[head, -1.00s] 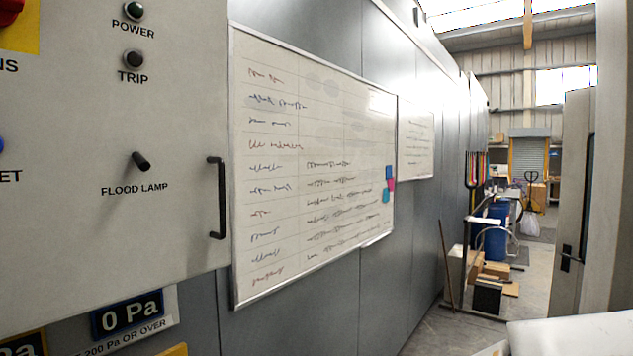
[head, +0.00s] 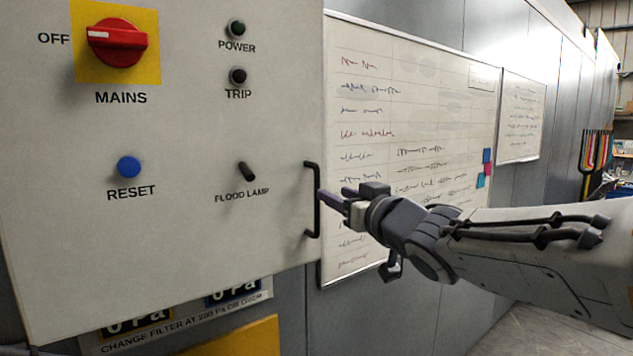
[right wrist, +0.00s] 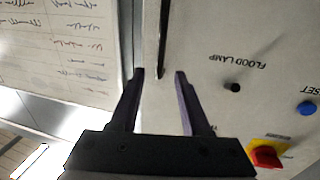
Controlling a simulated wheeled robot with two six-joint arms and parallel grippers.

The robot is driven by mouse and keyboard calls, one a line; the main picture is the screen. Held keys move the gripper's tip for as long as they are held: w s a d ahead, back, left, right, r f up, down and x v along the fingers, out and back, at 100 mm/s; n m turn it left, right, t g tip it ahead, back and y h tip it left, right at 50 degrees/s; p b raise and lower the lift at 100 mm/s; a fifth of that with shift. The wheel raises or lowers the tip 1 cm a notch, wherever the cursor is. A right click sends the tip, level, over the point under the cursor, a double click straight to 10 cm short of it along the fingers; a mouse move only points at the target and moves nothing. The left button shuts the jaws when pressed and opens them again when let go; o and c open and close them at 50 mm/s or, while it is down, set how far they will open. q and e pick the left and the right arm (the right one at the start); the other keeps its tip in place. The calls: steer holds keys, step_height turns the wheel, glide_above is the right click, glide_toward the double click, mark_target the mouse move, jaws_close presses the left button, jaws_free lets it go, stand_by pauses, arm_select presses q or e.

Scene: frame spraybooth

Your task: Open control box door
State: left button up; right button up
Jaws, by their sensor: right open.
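The control box door (head: 190,270) is a pale grey panel on the left of the head view, and it looks shut. Its black bar handle (head: 316,200) stands upright near the door's right edge. My right gripper (head: 328,200) comes in from the right, with its fingertips close to the handle. In the right wrist view the open fingers (right wrist: 160,75) point at the door, and the handle (right wrist: 162,45) lies ahead between their lines. I cannot tell whether a finger touches it. My left gripper is not in view.
On the door are a red mains switch (head: 117,45), a blue reset button (head: 129,167) and a black flood lamp toggle (head: 246,171). A whiteboard (head: 420,110) hangs on the grey wall just right of the box. A yellow panel (head: 240,338) is below.

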mark_target(318, 188)
steer(key=p+x, duration=0.2)
steer(key=x, duration=0.7)
steer(key=shift+f, duration=0.15)
jaws_close()
stand_by(1.1)
